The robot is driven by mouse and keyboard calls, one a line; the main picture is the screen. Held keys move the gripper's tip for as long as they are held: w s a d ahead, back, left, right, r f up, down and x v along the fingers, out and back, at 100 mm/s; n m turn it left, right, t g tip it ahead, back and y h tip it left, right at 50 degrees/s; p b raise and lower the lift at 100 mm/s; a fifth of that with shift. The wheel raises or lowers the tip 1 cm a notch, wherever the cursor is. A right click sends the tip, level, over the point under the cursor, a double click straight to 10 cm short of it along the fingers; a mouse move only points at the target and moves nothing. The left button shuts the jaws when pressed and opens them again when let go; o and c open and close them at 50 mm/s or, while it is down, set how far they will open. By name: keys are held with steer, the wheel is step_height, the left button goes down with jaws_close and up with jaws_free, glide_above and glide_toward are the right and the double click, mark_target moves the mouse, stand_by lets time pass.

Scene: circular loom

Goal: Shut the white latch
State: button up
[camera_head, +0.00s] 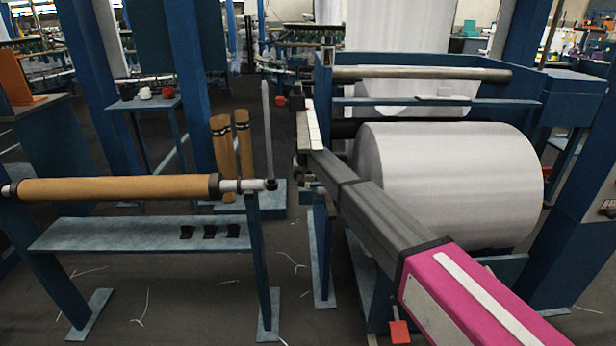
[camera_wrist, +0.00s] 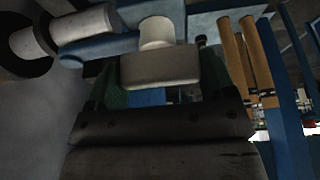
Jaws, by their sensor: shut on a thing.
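The white latch (camera_wrist: 160,69) shows in the wrist view as a pale block on a short round white stem, in front of a blue bar (camera_wrist: 215,15). My gripper (camera_wrist: 161,84) is shut on it, with a green-padded finger at each side of the block. In the head view my arm reaches from the lower right to the left end of the blue loom frame, where my gripper (camera_head: 304,135) is small and seen from behind. The latch cannot be made out clearly there, and the dark gripper body hides part of the grip.
A large white fabric roll (camera_head: 445,185) lies in the blue frame right of my arm. A brown roller (camera_head: 115,189) rests on a blue stand at left. Brown tubes (camera_head: 223,145) stand upright behind it. A white roller end (camera_wrist: 35,42) is near my gripper.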

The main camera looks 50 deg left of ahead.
steer(key=o, duration=1.2)
steer(key=shift+o, duration=0.2)
steer(key=shift+r, duration=0.1)
steer(key=shift+s+d+r, duration=0.2)
steer(key=shift+r, duration=0.25)
steer(key=shift+s+d+r, duration=0.25)
steer(key=shift+d+r, duration=0.1)
steer(key=shift+r, duration=0.1)
steer(key=shift+s+d+r, duration=0.25)
steer(key=shift+d+r, duration=0.05)
steer(key=shift+r, duration=0.15)
steer(key=s+d, duration=0.7)
steer(key=d, duration=0.1)
steer(key=shift+s, duration=0.15)
steer(key=shift+d+f, duration=0.1)
